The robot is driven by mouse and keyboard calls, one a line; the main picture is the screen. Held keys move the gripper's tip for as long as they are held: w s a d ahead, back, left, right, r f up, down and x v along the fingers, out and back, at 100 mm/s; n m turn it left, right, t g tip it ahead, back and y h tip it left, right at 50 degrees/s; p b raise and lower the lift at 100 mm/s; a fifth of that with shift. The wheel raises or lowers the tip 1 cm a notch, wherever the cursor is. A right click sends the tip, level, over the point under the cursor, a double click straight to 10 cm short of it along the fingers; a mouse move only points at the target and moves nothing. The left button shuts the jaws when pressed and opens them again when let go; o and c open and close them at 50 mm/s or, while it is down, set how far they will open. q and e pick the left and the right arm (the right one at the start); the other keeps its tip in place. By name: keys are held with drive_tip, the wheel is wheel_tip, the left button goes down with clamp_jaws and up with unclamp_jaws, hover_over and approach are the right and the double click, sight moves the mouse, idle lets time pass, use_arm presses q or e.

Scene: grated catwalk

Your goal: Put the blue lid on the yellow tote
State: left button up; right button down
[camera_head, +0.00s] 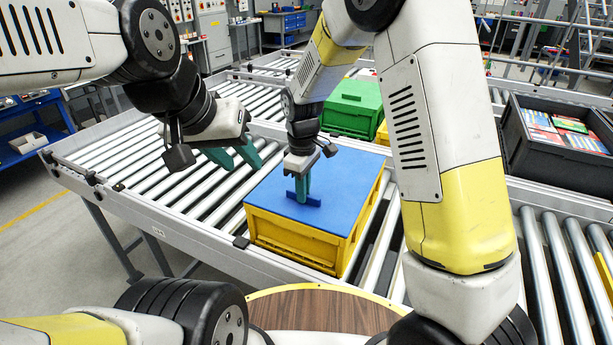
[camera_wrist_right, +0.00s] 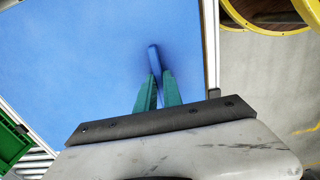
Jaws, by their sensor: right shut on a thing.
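The blue lid (camera_head: 335,179) covers the top of the yellow tote (camera_head: 296,242) on the roller conveyor. It looks flat and roughly lined up with the tote's rim; I cannot tell whether it is fully seated. My right gripper (camera_head: 303,190) points down, shut on the lid's raised blue handle. In the right wrist view the green fingers (camera_wrist_right: 159,92) close around the handle, and the lid (camera_wrist_right: 80,60) fills much of the picture, hiding the tote. My left gripper (camera_head: 234,156) is open and empty, above the rollers left of the tote.
A green tote (camera_head: 352,108) stands behind the yellow tote, with another yellow tote (camera_head: 383,133) beside it. A dark crate (camera_head: 557,150) of colourful boxes sits at the right. Rollers (camera_head: 135,160) to the left are clear.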

drive_tip(key=shift+f, duration=0.15)
drive_tip(key=c, duration=1)
unclamp_jaws()
drive_tip(key=shift+r, duration=4)
